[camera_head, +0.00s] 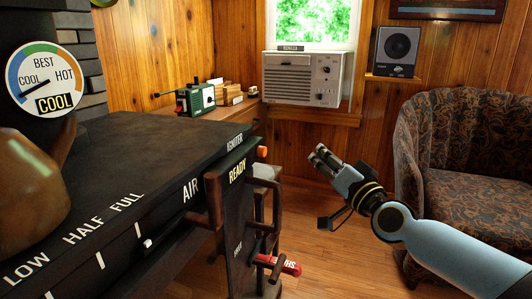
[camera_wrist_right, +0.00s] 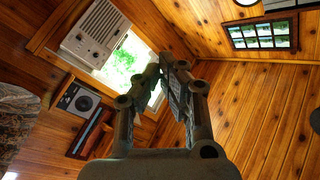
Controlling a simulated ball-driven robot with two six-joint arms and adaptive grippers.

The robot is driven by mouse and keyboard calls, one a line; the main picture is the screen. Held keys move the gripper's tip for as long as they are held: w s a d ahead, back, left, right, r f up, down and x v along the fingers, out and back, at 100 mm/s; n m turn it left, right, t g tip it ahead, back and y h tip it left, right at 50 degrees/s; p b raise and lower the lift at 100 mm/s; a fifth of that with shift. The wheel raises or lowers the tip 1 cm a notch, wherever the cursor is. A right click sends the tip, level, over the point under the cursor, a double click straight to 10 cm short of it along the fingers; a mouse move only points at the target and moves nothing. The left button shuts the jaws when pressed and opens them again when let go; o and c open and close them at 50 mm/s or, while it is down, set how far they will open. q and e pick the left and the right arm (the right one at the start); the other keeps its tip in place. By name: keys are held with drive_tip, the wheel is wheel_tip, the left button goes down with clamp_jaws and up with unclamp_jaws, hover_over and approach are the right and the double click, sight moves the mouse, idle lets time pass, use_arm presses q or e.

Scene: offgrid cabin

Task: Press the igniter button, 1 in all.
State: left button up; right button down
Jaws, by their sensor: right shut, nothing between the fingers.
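The igniter button (camera_head: 262,151) is a small orange knob on the right edge of the dark stove (camera_head: 150,140), beside the "IGNITER" label and above the "READY" label. My right gripper (camera_head: 319,152) is to the right of the button, apart from it, over the floor. Its fingers are shut and empty, pointing up and to the left in the head view. The fingers also show in the right wrist view (camera_wrist_right: 170,60), close together at the tips. The button does not show in the right wrist view. My left gripper is not in view.
A red-ended handle (camera_head: 283,264) and dark bars stick out low on the stove's right side. A patterned armchair (camera_head: 455,150) stands at the right. A white window unit (camera_head: 303,78) and a green device (camera_head: 196,98) are at the back. Floor between stove and chair is clear.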

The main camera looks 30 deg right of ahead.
drive_tip(key=shift+w+a, duration=0.1)
drive_tip(key=w+a, duration=0.5)
drive_tip(key=w, duration=0.1)
drive_tip(key=shift+w+a+b, duration=0.25)
drive_tip(key=shift+a+b, duration=0.05)
drive_tip(key=shift+b, duration=0.05)
drive_tip(key=shift+w, duration=0.1)
idle(1.3)
drive_tip(key=shift+w+a, duration=0.2)
drive_tip(key=shift+a, duration=0.05)
drive_tip(key=shift+w+a, duration=0.4)
drive_tip(key=shift+w, duration=0.05)
idle(0.9)
drive_tip(key=shift+d, duration=0.1)
drive_tip(key=shift+s+d, duration=0.55)
drive_tip(key=shift+s, duration=0.2)
drive_tip(key=shift+s+d+p, duration=0.5)
drive_tip(key=shift+s+d, duration=1.15)
drive_tip(key=shift+s, duration=0.3)
